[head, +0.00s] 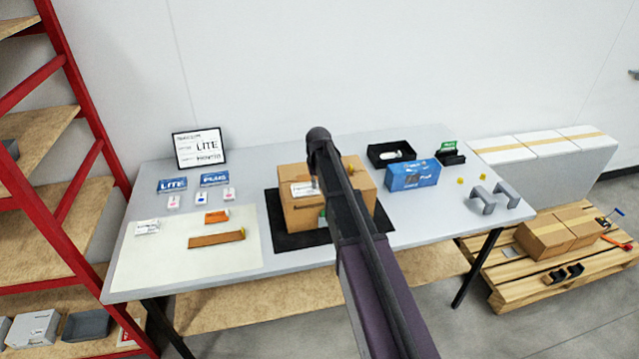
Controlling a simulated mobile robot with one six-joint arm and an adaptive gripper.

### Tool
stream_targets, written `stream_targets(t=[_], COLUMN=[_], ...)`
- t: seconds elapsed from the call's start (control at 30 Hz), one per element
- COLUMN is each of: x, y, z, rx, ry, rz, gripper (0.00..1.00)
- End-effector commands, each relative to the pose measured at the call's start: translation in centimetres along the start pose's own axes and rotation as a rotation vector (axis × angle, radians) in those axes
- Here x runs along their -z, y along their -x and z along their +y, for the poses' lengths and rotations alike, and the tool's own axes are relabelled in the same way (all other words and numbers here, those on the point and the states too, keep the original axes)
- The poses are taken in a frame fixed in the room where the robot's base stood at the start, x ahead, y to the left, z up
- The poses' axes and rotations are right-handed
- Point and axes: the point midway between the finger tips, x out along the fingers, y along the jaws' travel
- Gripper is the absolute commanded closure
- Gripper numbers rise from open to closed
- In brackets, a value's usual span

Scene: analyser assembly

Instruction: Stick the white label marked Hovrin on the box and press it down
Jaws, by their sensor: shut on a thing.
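The brown cardboard box (356,178) stands on a black mat (285,240) in the middle of the table. A white label (302,188) with small dark print shows at the upper left of the box's front; its print is too small to read. My gripper (318,184) is at the label's right edge, shut on it, and mostly hidden by my own arm. I cannot tell whether the label lies flat against the box or a little in front of it. Another white label (147,227) lies on the cream mat (185,268) at the left; its print is also unreadable.
Orange-brown strips (216,238) lie on the cream mat. Blue LITE and PLUS cards (172,184) and a framed sign (198,148) are behind it. A blue box (413,175), a black tray (391,154) and grey brackets (490,199) stand to the right.

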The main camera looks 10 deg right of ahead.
Motion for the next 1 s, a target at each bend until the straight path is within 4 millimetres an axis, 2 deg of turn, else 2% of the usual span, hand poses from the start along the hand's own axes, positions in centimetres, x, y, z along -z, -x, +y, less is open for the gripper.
stream_targets(t=[0.43, 0.5, 0.57, 0.6, 1.0], x=[-0.01, -0.02, -0.02, -0.02, 0.00], y=[-0.16, -0.16, -0.16, -0.16, -0.03], z=[-0.07, -0.07, -0.08, -0.08, -0.11], rx=[0.000, 0.000, 0.000, 0.000, 0.000], ry=[0.001, 0.001, 0.001, 0.001, 0.001], rz=[0.000, 0.000, 0.000, 0.000, 0.000], gripper=[1.00, 0.72, 0.55, 0.50, 0.50])
